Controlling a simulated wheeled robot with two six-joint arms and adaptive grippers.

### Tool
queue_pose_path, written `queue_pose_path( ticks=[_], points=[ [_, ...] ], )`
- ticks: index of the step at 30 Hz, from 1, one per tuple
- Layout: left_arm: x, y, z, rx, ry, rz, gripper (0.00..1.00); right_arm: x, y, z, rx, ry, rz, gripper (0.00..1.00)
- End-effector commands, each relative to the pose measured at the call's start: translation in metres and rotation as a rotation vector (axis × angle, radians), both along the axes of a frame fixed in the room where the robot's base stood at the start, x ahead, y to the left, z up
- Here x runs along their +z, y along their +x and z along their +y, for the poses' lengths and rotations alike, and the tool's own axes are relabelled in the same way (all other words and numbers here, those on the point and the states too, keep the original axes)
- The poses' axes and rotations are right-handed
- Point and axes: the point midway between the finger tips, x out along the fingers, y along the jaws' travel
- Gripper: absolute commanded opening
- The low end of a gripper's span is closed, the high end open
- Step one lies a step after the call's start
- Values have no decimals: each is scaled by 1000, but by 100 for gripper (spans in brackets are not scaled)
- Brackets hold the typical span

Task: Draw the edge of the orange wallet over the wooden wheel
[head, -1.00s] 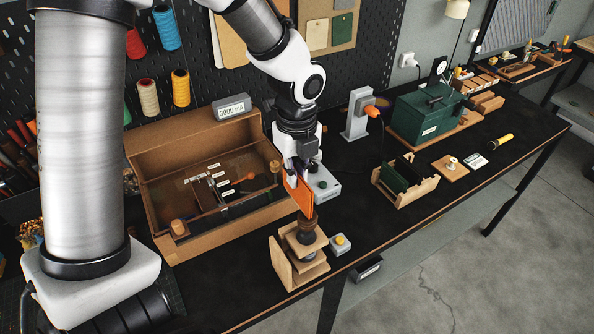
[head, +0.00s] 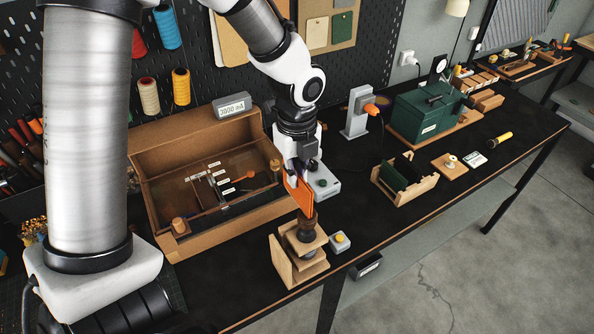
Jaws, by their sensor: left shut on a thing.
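The orange wallet (head: 304,196) hangs upright, edge-on, from my left gripper (head: 298,174), which is shut on its upper part. Its lower edge is at the top of the wooden wheel (head: 307,222), a dark brown round piece on the wooden stand (head: 285,262). The wallet looks to touch the wheel or sit just above it; I cannot tell which. The gripper's fingers are partly hidden by the wallet and the wrist. My right gripper is not in view.
A small grey box with a yellow button (head: 340,241) stands right of the stand, near the table's front edge. A grey box (head: 323,184) stands just behind the wallet. A large brown open box (head: 160,158) is at left. Bare black tabletop (head: 350,207) lies to the right.

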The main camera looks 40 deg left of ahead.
Motion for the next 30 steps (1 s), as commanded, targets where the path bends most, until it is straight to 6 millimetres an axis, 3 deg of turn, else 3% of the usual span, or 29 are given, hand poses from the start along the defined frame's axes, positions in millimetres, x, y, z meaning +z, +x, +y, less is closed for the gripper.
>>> queue_pose_path(
  ticks=[11, 21, 30],
  points=[
    [-1, -1, -1, -1, 0, 3, 0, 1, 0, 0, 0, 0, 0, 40],
    [1, -11, -24, -1, 1, 5, 0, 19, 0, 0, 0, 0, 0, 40],
    [-1, -11, -26, 0, 0, 2, 0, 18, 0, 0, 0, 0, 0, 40]
  ],
)
